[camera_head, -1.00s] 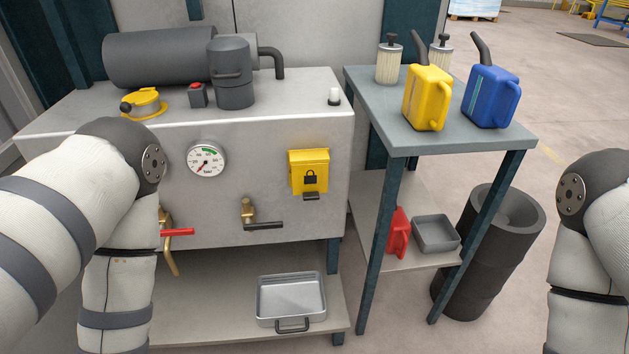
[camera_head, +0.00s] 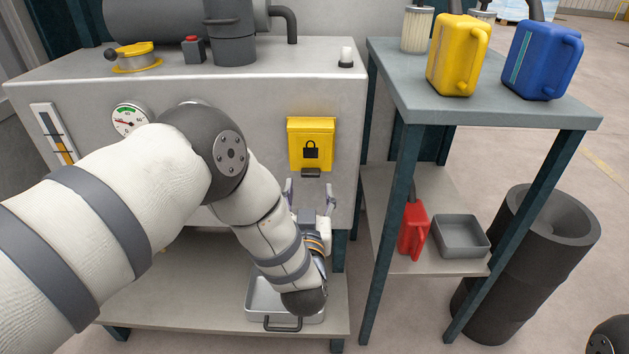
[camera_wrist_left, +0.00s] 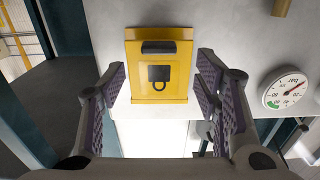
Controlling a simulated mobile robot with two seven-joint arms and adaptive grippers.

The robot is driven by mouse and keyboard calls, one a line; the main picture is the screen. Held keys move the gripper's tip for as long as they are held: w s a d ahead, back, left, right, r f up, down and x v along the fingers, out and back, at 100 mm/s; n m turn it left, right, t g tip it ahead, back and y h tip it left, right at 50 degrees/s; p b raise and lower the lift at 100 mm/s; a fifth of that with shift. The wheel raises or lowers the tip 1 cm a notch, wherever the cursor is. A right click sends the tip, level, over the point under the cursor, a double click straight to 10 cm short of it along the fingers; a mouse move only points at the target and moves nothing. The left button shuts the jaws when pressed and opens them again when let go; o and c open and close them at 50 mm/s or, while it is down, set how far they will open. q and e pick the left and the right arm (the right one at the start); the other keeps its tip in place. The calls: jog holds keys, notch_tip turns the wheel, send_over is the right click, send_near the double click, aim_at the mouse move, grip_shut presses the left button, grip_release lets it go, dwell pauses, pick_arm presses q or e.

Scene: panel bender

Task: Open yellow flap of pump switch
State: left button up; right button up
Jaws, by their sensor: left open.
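The yellow flap (camera_head: 312,132) with a black padlock symbol is on the front of the grey machine and hangs closed. A dark tab (camera_head: 311,173) sticks out at its lower edge. My left gripper (camera_head: 310,192) is open, just below the flap in the head view, with its fingers pointing up toward the machine front. In the left wrist view the flap (camera_wrist_left: 158,82) appears upside down between and beyond the two open fingers, with its dark tab (camera_wrist_left: 158,47) at the top. The fingers look apart from the flap. My right gripper is not in view.
The grey machine (camera_head: 250,90) carries a pressure gauge (camera_head: 129,120). A metal tray (camera_head: 262,299) sits on the shelf below my left wrist. A side table (camera_head: 420,80) with yellow (camera_head: 456,58) and blue (camera_head: 541,62) canisters stands to the right.

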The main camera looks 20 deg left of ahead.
aim_at(311, 175)
pick_arm(q)
jog(key=x, duration=0.6)
jog(key=shift+w+f+b, duration=0.1)
jog(key=shift+b, duration=0.3)
jog(key=shift+d, duration=0.1)
grip_shut()
